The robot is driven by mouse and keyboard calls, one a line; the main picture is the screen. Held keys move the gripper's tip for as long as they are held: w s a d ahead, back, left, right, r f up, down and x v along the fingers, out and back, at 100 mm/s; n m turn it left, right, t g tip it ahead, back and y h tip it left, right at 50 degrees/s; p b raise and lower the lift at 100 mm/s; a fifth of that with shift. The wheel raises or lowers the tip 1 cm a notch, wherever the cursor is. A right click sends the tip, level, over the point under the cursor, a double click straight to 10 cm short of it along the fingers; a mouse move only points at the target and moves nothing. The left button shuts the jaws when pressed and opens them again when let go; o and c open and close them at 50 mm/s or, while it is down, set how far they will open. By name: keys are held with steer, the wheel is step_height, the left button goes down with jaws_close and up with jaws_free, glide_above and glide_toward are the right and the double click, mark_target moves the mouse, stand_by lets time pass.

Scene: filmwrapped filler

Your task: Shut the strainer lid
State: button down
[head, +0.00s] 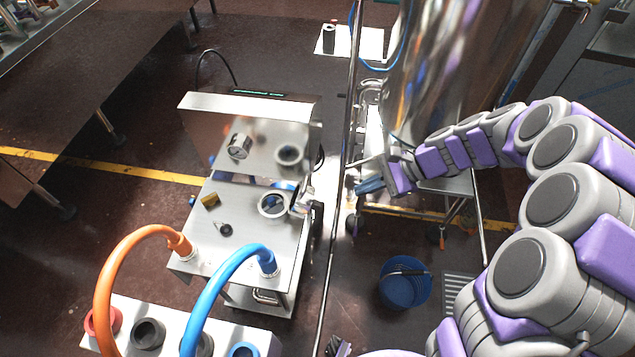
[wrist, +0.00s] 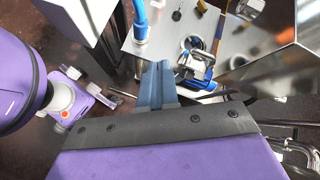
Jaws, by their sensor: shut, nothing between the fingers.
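The strainer appears as a round steel-rimmed opening (head: 273,204) in the top of a steel cabinet on the left of my arm. A small metal part, seemingly its lid (head: 302,200), stands up at the right side of the opening; its exact angle is hard to tell. In the wrist view the opening (wrist: 190,43) is at the upper middle, with a metal and blue part (wrist: 198,68) just below it. My gripper (head: 368,187) is shut and empty, to the right of the lid and apart from it. Its blue fingers (wrist: 156,84) also show in the wrist view.
Orange (head: 135,243) and blue (head: 222,272) hoses arch from the cabinet top (head: 230,238) to a white block in front. A thin vertical pole (head: 340,200) stands between gripper and cabinet. A large steel tank (head: 440,70) is behind my arm. A blue bucket (head: 404,290) sits on the floor.

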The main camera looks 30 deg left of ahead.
steer(key=w+a+f+m+t+y+p, duration=0.15)
steer(key=w+a+f+m, duration=0.25)
steer(key=w+f+m, duration=0.65)
steer(key=s+a+f+n, duration=0.1)
steer(key=a+f, duration=0.1)
steer(key=a, duration=0.1)
steer(key=s+a+f+n, duration=0.1)
steer(key=s+a+f, duration=0.1)
steer(key=a, duration=0.2)
steer(key=s+a+f+n+b, duration=0.1)
steer(key=s+a+f, duration=0.1)
steer(key=a, duration=0.2)
steer(key=shift+a+f+n+y, duration=0.2)
steer(key=shift+f+n+y, duration=0.15)
steer(key=shift+f, duration=0.05)
